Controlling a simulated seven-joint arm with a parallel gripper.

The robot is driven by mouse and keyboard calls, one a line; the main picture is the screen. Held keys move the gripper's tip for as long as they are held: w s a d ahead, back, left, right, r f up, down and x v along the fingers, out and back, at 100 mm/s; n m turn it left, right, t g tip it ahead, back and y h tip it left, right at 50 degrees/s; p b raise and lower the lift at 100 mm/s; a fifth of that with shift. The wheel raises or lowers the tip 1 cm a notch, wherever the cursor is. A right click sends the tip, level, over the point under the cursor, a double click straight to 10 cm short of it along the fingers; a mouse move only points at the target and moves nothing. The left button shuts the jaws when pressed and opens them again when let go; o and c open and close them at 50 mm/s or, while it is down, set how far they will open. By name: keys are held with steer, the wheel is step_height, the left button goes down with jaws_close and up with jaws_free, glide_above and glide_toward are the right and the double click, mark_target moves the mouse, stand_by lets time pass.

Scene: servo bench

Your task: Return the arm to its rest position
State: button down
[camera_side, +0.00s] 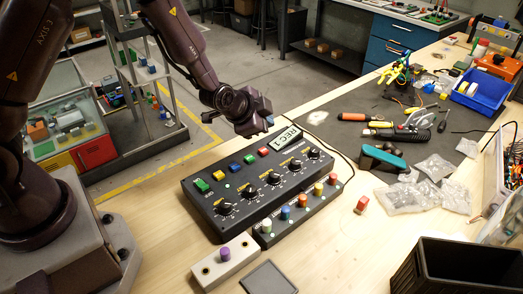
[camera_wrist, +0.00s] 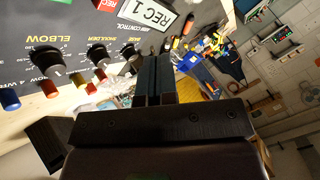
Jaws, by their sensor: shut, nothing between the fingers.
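My gripper (camera_side: 268,124) is in the air above the back edge of the black control box (camera_side: 240,217), near its REC 1 label. In the wrist view my gripper (camera_wrist: 153,62) has its two dark fingers together, with nothing between them. The control box (camera_wrist: 60,20) fills the upper left of that view, with its knobs and the words ELBOW and SHOULDER showing. My arm reaches in from the upper left of the side view, bent at the wrist. Whether the fingertips touch anything cannot be told from the side view, but they appear clear of the box.
A row of coloured knobs (camera_side: 302,200) stands before the box, and a grey block with a purple button (camera_side: 225,254) is nearby. A red block (camera_side: 361,204) lies to the right. A black bin (camera_side: 450,268) is at the front right.

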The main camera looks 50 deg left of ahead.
steer(key=shift+s+f, duration=0.2)
steer(key=shift+s, duration=0.05)
steer(key=s+g, duration=0.1)
steer(key=s+f+n+g, duration=0.1)
steer(key=s+f, duration=0.1)
steer(key=shift+s+d+n+g+h, duration=0.2)
steer(key=shift+d+n+g+h, duration=0.1)
steer(key=shift+d+n+g, duration=0.1)
steer(key=s+a+r+n, duration=0.1)
steer(key=s+r+n, duration=0.5)
steer(key=s+r, duration=1.7)
step_height(320, 180, up, 2)
steer(key=shift+s+g, duration=0.15)
steer(key=shift+g, duration=0.25)
